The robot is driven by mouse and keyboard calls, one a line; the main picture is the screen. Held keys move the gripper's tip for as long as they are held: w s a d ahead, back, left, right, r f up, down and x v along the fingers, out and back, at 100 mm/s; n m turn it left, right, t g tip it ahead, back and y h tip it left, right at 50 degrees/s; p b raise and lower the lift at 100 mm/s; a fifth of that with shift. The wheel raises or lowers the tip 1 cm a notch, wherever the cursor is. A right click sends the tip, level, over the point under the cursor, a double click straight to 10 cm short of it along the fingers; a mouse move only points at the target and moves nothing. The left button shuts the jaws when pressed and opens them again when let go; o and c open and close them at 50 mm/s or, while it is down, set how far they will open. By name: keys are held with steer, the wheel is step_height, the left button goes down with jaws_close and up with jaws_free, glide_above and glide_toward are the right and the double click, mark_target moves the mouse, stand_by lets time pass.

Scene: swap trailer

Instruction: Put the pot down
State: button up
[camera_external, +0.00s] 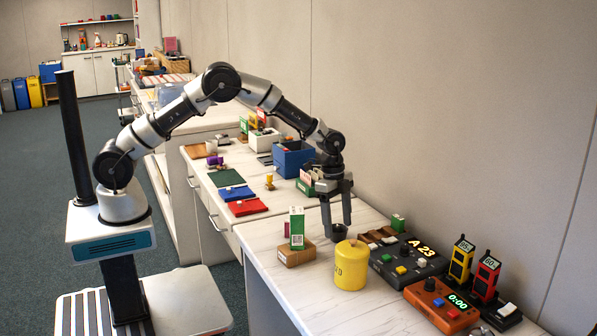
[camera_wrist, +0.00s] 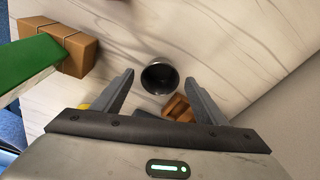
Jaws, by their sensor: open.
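A small dark round pot (camera_external: 339,232) stands upright on the white marbled counter (camera_external: 285,285). In the wrist view the pot (camera_wrist: 160,78) is seen from above, with its open mouth facing up and its inside looking empty. My gripper (camera_external: 336,228) points down over it, with one finger on each side. In the wrist view the fingertips (camera_wrist: 159,76) are spread wider than the pot, with a gap on both sides. The gripper is open and holds nothing. How far the fingertips reach down beside the pot is hard to tell.
A yellow canister (camera_external: 350,266) stands close in front of the pot. A brown box (camera_external: 297,252) with a green-and-white card (camera_external: 297,227) is to the left. A wooden tray (camera_wrist: 178,108) and a dark device reading "A 23" (camera_external: 408,262) are to the right.

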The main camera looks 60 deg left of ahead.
steer(key=s+a+r+n+t+p, duration=0.1)
steer(key=s+a+r, duration=0.2)
steer(key=r, duration=0.7)
steer(key=s+a+r+n, duration=0.1)
steer(key=s+a+r, duration=0.15)
steer(key=r, duration=0.65)
steer(key=s+a+r+n+t, duration=0.2)
steer(key=s+a+r+n, duration=0.35)
steer(key=s+r, duration=0.4)
steer(key=s+a+f+n+t+y, duration=0.1)
steer(key=s+a+n, duration=0.2)
steer(key=s, duration=0.7)
steer(key=s+a+n+t+y, duration=0.1)
steer(key=s+a+n, duration=0.25)
steer(key=s, duration=0.65)
step_height(320, 180, up, 16)
steer(key=p, duration=1.4)
steer(key=shift+w+a+m+h+p, duration=0.15)
steer(key=shift+w+m+h+p, duration=0.05)
steer(key=shift+m+h+p, duration=0.1)
